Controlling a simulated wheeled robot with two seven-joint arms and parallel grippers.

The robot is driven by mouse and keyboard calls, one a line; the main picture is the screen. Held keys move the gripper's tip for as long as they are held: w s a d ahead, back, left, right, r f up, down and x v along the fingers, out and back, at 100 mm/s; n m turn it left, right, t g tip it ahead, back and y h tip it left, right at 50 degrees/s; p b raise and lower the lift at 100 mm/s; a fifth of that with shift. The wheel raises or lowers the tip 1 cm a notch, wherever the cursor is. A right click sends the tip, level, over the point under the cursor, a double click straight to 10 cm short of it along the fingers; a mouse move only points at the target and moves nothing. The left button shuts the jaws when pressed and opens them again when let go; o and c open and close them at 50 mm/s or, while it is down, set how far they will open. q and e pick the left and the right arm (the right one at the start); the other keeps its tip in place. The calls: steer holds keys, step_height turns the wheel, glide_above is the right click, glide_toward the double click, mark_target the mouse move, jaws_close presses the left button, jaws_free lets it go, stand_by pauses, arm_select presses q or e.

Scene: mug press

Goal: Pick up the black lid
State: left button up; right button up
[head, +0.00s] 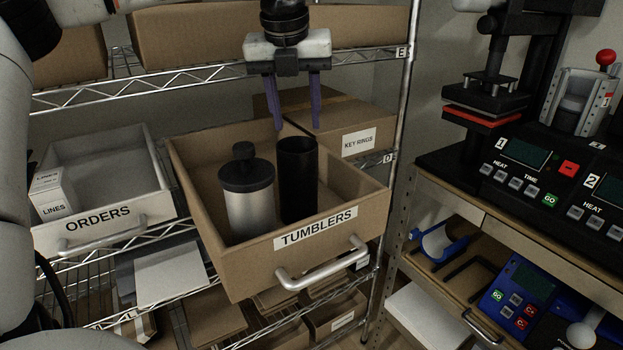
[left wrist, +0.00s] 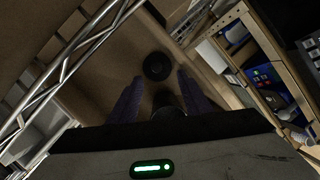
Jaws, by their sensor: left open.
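The black lid (head: 246,172) has a round knob and sits on a silver tumbler (head: 249,213) in the cardboard drawer labelled TUMBLERS (head: 357,225). A black tumbler (head: 298,190) stands upright to its right. My left gripper (head: 297,125) is open and empty, its purple fingers pointing down, higher than the lid and to its right, near the black tumbler's top. In the left wrist view a round black top, apparently the lid (left wrist: 157,67), lies beyond the fingers (left wrist: 160,97). A dark shape, likely the black tumbler, is partly hidden between them. My right gripper is not in view.
A wire shelf with metal rails (head: 230,72) runs above the drawer. An ORDERS bin (head: 130,212) stands to the left, a KEY RINGS box (head: 345,125) behind. A press bench (head: 520,170) is at the right. The drawer's handle (head: 322,275) sticks out in front.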

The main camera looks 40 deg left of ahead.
arm_select(q)
steer(key=shift+g, duration=0.4)
steer(key=x, duration=0.5)
steer(key=shift+d+f, duration=0.2)
steer(key=shift+f, duration=0.25)
steer(key=x, duration=0.5)
steer(key=shift+a+f, duration=0.3)
steer(key=shift+a, duration=0.05)
jaws_close()
